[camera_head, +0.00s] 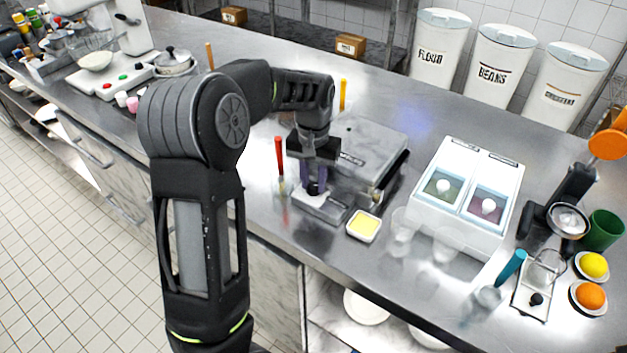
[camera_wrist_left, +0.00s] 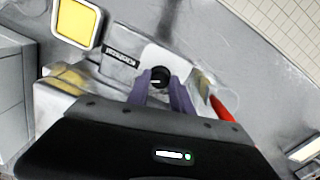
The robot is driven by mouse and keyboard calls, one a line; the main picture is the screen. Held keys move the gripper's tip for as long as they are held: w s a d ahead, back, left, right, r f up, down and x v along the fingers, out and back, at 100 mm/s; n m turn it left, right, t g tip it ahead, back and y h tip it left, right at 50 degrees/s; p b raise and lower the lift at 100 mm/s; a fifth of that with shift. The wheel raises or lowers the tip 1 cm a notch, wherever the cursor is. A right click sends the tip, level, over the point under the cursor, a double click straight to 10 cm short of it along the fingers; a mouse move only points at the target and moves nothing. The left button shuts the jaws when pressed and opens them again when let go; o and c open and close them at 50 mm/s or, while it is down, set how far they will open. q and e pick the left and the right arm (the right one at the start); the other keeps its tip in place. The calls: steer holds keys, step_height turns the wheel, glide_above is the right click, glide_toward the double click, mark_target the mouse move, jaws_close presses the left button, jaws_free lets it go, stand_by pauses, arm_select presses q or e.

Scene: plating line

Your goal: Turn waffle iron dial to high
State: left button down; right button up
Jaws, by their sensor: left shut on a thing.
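The grey waffle iron (camera_head: 372,140) stands on the steel counter with its lid down. Its black dial (camera_wrist_left: 160,77) sits on a light front plate and has a pale mark on it. The dial also shows in the head view (camera_head: 313,189). My left gripper (camera_head: 312,180) reaches down over the front of the iron. In the left wrist view its purple fingers (camera_wrist_left: 161,88) are on either side of the dial and shut on it. The fingers hide part of the dial's sides, and I cannot read any setting marks. My right gripper is in neither view.
A square yellow dish (camera_head: 363,226) is close to the iron's front right. A red-handled tool (camera_head: 279,157) stands close on the left. A white two-lidded container (camera_head: 468,196) and clear cups (camera_head: 402,228) are to the right.

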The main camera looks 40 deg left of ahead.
mark_target(313, 185)
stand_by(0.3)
arm_select(q)
steer(key=c, duration=1.1)
jaws_free()
steer(key=shift+c, duration=0.2)
step_height(313, 185, up, 8)
steer(key=shift+f+b, duration=0.1)
steer(key=shift+b, duration=0.45)
